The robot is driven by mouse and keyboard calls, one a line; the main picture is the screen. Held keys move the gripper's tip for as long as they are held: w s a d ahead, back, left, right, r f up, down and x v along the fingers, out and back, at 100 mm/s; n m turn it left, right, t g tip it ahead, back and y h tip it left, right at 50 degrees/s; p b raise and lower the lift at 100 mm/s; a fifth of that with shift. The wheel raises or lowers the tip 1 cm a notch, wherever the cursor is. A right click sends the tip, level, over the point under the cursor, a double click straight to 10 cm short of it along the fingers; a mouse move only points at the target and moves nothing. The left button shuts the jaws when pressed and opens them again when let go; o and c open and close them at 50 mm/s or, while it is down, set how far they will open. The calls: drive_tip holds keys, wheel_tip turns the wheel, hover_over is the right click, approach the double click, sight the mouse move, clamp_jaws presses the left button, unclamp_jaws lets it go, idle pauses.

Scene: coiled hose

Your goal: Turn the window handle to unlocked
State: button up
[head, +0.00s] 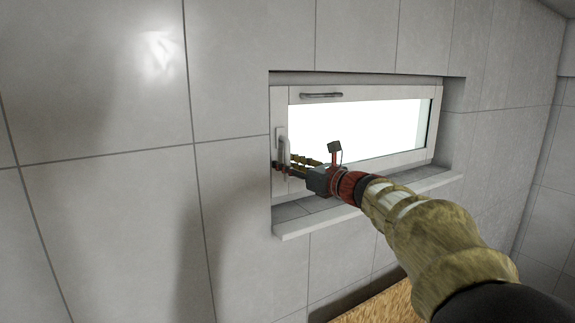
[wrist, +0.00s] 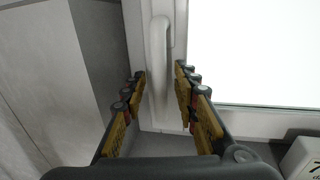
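The window handle (head: 286,150) is a light grey lever on the left side of the window frame (head: 437,120). It hangs down from its mount, its grip roughly vertical. In the wrist view the handle (wrist: 161,45) runs down between the fingers of my gripper (wrist: 160,82). My gripper (head: 290,167) is open around the lower part of the handle, one finger on each side. In the head view the fingers partly hide the handle's lower end.
A dark bar (head: 321,95) is fixed on the frame's upper left. The window sill (head: 370,202) juts out below my gripper. A white block with a dark mark (wrist: 303,158) is at the lower right of the wrist view. Tiled wall (head: 100,190) lies to the left.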

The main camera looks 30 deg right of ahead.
drive_tip(key=shift+c, duration=1)
clamp_jaws()
